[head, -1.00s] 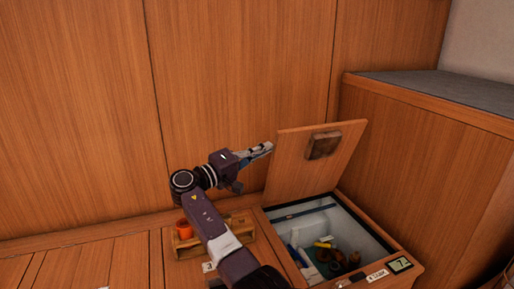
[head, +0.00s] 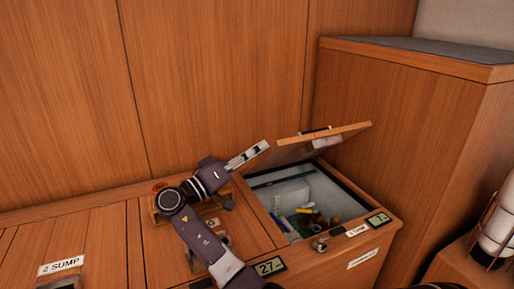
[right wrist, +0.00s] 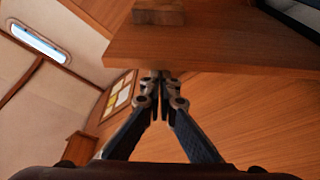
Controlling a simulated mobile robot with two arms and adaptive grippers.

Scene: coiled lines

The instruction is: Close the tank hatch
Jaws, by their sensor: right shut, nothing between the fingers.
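The tank hatch lid (head: 298,150) is a wooden board raised at a slant over the tank. The tank's opening (head: 335,183) shows pale walls and is uncovered on the near side. My right gripper (head: 262,148) is at the lid's left edge, its fingers shut and empty. In the right wrist view, the fingertips (right wrist: 160,76) meet just under the edge of the lid (right wrist: 230,45); whether they touch it I cannot tell. A wooden block (right wrist: 158,12) sits on the lid there. My left gripper is out of view.
Several small coloured items (head: 305,217) lie in the tank. A tall wooden cabinet (head: 400,110) stands to the right, and a panelled wall (head: 210,80) rises behind. A caged lamp (head: 497,225) is at the far right. The wooden top at left has a sump label (head: 61,265).

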